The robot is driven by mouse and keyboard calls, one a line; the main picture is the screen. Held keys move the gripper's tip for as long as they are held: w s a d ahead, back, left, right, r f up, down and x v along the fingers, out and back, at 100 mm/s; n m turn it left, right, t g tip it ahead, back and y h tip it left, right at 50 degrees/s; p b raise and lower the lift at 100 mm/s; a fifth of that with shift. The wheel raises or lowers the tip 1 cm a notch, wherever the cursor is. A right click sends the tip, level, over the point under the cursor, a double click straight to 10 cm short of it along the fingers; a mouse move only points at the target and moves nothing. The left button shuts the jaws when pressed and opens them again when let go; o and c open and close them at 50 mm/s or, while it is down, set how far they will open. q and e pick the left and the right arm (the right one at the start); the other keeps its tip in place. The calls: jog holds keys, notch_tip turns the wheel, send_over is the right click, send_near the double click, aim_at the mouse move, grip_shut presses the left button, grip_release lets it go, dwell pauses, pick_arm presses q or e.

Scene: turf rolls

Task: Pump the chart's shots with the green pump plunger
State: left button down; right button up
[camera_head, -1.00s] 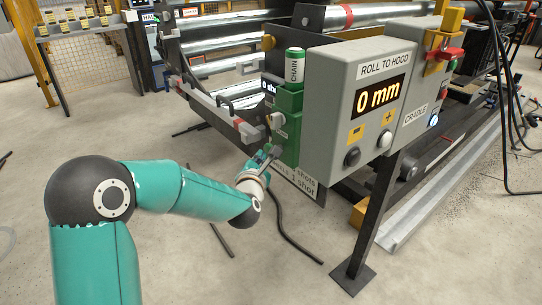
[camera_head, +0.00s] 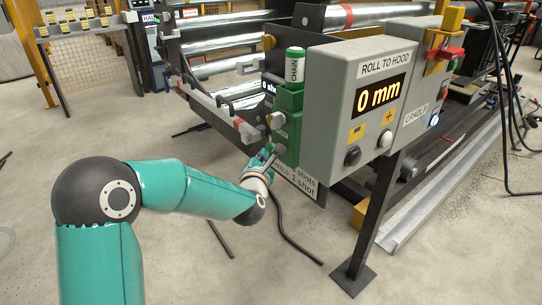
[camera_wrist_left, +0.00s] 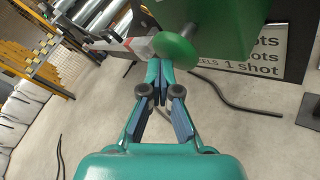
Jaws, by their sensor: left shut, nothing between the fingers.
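The green pump (camera_head: 289,130) is fixed at the left end of the grey control box. Its green plunger (camera_wrist_left: 176,49) is a round disc on a short metal rod, standing out from the pump body in the left wrist view. My left gripper (camera_head: 274,153) is shut and empty beside the pump's lower part. In the left wrist view the fingertips (camera_wrist_left: 160,64) are at the disc's lower left edge; I cannot tell if they touch. The white chart (camera_head: 308,186) below the pump is partly hidden; "1 shot" reads on its lowest line, also in the wrist view (camera_wrist_left: 245,67). My right gripper is out of view.
A small display (camera_head: 268,89) by the pump starts with 0, its text partly hidden. The grey box (camera_head: 340,80) reads "ROLL TO HOOD" and "0 mm". A dark post (camera_head: 376,215) stands below it.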

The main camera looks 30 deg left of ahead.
pick_arm(q)
jog(key=shift+w+d, duration=0.35)
jog(key=shift+w, duration=0.35)
dwell(0.6)
jog(key=shift+b, duration=0.35)
jog(key=s+b, duration=0.1)
jog(key=s+a+b, duration=0.1)
jog(key=s+b, duration=0.1)
jog(key=shift+s+a, duration=0.1)
jog(key=shift+a, duration=0.05)
dwell(0.3)
